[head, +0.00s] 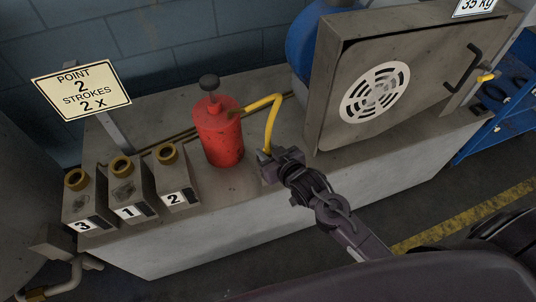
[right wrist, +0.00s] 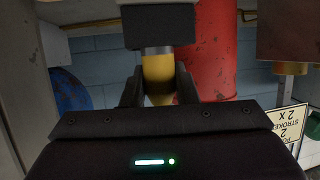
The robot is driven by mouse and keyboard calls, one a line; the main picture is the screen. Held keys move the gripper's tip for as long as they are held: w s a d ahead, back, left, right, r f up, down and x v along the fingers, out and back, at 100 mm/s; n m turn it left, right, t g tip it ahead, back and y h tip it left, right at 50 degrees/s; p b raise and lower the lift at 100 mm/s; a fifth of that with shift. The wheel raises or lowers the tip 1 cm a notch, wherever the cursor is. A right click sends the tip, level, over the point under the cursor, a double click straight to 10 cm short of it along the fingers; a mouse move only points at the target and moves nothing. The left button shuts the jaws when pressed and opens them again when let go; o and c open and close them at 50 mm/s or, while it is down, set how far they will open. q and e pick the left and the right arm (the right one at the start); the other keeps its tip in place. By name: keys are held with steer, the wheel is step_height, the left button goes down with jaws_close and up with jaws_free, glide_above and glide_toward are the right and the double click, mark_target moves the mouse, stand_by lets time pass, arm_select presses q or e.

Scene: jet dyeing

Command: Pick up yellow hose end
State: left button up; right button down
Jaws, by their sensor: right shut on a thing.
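The yellow hose (head: 270,112) arcs from the red pump canister (head: 218,132) and comes down to my right gripper (head: 266,156). My right gripper is shut on the hose's free end, just right of the canister, above the grey ledge. In the right wrist view the yellow hose end (right wrist: 158,75) stands between the two dark fingers. Part of it is hidden by a dark block above and by the gripper body below. The red canister (right wrist: 210,60) fills the space behind it. My left gripper is not in view.
Three numbered blocks with brass fittings (head: 167,153) stand left of the canister. A sign (head: 82,88) reads "POINT 2 STROKES 2 X". A grey metal box with a round vent (head: 340,125) stands right of the hose. The front ledge (head: 240,185) is mostly bare.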

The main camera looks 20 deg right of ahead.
steer(key=shift+r, duration=0.1)
